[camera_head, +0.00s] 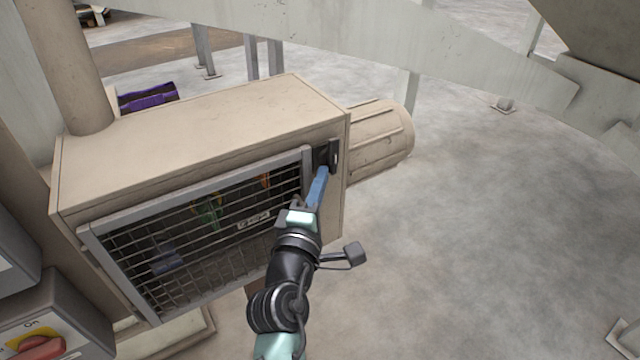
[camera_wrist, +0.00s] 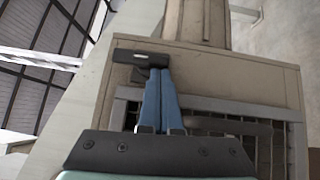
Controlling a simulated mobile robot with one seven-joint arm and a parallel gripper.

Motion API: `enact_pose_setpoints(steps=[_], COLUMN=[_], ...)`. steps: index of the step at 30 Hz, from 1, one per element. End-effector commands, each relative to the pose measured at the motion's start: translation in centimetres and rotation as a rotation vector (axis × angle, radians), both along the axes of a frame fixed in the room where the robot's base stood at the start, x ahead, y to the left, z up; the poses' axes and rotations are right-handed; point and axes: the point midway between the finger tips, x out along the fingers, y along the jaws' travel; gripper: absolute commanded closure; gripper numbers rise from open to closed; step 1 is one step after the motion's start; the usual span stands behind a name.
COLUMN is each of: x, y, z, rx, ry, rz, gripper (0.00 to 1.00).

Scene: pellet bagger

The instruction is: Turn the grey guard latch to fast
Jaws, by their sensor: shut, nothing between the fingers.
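The guard latch (camera_head: 333,154) is a small dark grey piece at the upper right corner of the mesh guard (camera_head: 205,225), on the front of a beige housing. In the head view it stands roughly upright. In the wrist view the latch (camera_wrist: 128,56) is a dark bar lying across the picture just beyond my fingertips. My gripper (camera_head: 323,172) has blue fingers, shut and empty, with the tips right at the latch's lower end. The fingers also show in the wrist view (camera_wrist: 159,72). Whether they touch the latch I cannot tell. The fingertips hide part of it.
The beige housing (camera_head: 200,140) has a ribbed motor (camera_head: 380,142) sticking out on its right. A switch box with a red knob (camera_head: 40,348) is at the lower left. A purple object (camera_head: 148,98) lies behind the housing. The concrete floor at right is mostly clear.

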Motion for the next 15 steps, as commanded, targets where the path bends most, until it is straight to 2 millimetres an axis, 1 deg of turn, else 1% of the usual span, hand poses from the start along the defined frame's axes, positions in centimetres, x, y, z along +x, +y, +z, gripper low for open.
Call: enact_pose_setpoints(steps=[15], x=[0.1], y=[-0.13], z=[-0.54], rx=[-0.073], ry=[-0.054], rz=[0.0], gripper=[1.0])
